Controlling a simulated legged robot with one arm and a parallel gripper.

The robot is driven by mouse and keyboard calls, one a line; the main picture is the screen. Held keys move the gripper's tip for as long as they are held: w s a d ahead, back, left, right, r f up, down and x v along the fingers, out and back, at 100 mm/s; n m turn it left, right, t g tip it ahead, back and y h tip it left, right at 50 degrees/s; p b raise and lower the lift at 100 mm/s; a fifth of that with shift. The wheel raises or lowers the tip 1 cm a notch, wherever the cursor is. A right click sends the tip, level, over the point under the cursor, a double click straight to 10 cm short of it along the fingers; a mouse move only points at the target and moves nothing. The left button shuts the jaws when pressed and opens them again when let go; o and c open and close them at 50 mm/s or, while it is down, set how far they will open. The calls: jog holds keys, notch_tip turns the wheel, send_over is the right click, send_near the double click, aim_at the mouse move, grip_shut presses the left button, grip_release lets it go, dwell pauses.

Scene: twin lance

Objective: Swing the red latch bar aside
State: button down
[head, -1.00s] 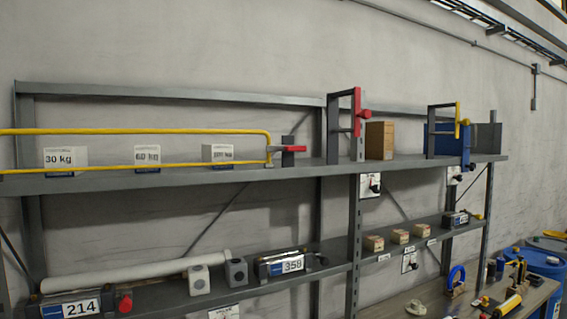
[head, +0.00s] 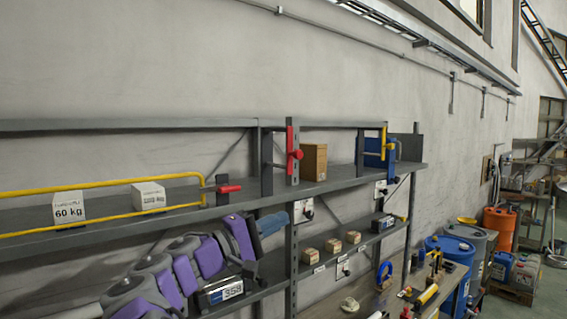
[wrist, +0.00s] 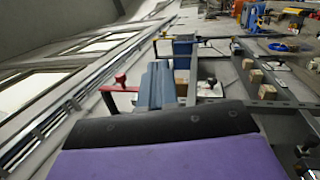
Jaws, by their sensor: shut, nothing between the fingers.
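The red latch bar (head: 290,150) stands upright at the shelf post in the head view, with a round red knob on its right side. In the wrist view, which is turned sideways, the red bar (wrist: 112,88) lies left of my gripper. My gripper (head: 282,219) is blue-grey, shut and empty, in front of the shelf below the bar; in the wrist view its fingers (wrist: 159,72) are together. It appears apart from the bar. A second red piece, a short handle (head: 229,189), sits at the end of the yellow rail on the upper shelf.
The grey upper shelf (head: 330,185) holds a cardboard box (head: 314,161) right of the bar and a blue-and-yellow latch (head: 382,150) further right. Small boxes (head: 333,245) sit on the lower shelf. A workbench (head: 385,298) and a blue drum (head: 450,255) stand at right.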

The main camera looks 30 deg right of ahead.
aim_at(295, 151)
jog(key=w+a+r+n+t+h+p, duration=0.1)
jog(key=w+a+r+t+h, duration=0.1)
jog(key=w+a+r, duration=0.35)
jog(key=p+x, duration=0.2)
jog(key=x, duration=1.1)
jog(key=shift+w+d+r+p, duration=0.15)
jog(key=shift+d+p, duration=0.2)
